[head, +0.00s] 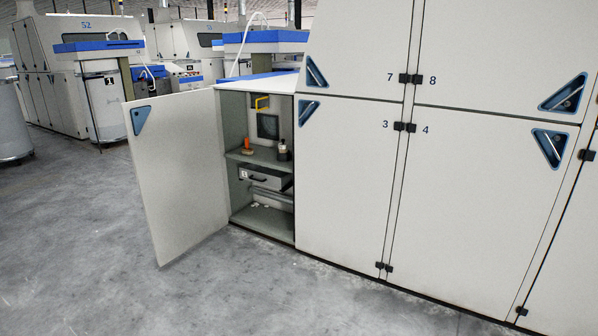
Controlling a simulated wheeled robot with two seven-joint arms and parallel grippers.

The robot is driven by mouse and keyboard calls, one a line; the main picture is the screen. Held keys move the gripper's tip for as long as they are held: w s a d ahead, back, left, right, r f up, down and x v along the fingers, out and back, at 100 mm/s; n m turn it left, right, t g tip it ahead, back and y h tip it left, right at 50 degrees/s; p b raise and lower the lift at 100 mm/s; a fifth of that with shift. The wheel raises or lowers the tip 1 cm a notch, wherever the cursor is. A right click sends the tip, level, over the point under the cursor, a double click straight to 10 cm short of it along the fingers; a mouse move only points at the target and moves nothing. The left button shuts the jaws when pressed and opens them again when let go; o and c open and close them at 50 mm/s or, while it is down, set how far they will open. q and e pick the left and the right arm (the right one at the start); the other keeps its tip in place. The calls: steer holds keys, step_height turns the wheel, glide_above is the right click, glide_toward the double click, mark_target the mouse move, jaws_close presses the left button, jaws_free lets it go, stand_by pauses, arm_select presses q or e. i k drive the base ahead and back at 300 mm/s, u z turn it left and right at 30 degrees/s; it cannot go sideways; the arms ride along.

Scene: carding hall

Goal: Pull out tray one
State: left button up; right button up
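A dark grey tray (265,178) sits inside the open cabinet, below a shelf. Its front has a pale label (245,174) at the left, too small to read for certain, and a dark bar handle. The tray's front appears to stand a little forward under the shelf. Neither of my grippers is in the head view.
The open cabinet door (178,170) swings out to the left. The shelf (262,158) holds an orange-topped item (248,147) and a dark bottle (282,152). Closed panels 3 (345,180) and 4 (465,220) stand to the right. The grey floor (240,295) in front is clear.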

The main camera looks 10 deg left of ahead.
mark_target(268, 174)
steer(key=u, duration=1.05)
steer(key=i, duration=2.05)
steer(key=u, duration=0.2)
steer(key=i, duration=2.05)
steer(key=z, duration=1.75)
steer(key=i, duration=0.95)
steer(key=z, duration=0.7)
